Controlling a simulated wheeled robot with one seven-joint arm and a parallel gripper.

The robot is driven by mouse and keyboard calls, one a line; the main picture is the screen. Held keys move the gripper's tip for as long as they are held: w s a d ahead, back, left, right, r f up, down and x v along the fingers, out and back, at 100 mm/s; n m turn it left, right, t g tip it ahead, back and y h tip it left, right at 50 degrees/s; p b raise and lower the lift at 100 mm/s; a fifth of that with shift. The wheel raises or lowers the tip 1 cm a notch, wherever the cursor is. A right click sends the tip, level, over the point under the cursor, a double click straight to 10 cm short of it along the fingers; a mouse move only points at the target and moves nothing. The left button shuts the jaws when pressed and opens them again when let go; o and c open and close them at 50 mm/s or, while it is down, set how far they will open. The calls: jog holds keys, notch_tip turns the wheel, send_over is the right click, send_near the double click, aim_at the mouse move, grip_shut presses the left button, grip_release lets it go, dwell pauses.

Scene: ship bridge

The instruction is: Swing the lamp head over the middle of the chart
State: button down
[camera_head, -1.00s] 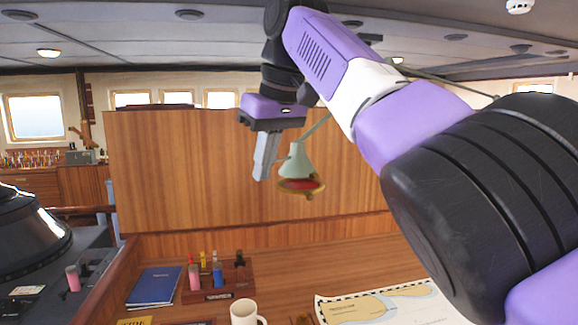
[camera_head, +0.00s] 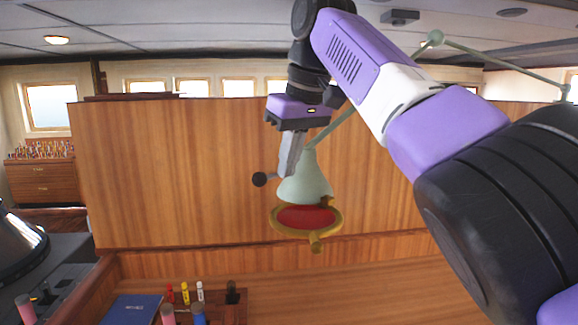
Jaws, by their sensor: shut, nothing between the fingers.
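The lamp head (camera_head: 305,182) is a pale green cone with a brass rim and a red face. It hangs in front of the wooden panel, at the end of a thin green jointed arm (camera_head: 480,54) that runs up behind my arm to the right. The chart is out of view now.
A wooden panel (camera_head: 170,180) stands behind the desk (camera_head: 370,290). A blue book (camera_head: 132,310) and a rack with several coloured markers (camera_head: 185,292) are at the lower left. A dark console (camera_head: 20,250) is at the far left. The desk below the lamp looks clear.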

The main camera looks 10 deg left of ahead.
aim_at(280, 197)
jog(key=p+x, duration=0.1)
jog(key=x, duration=0.6)
jog(key=shift+f, duration=0.4)
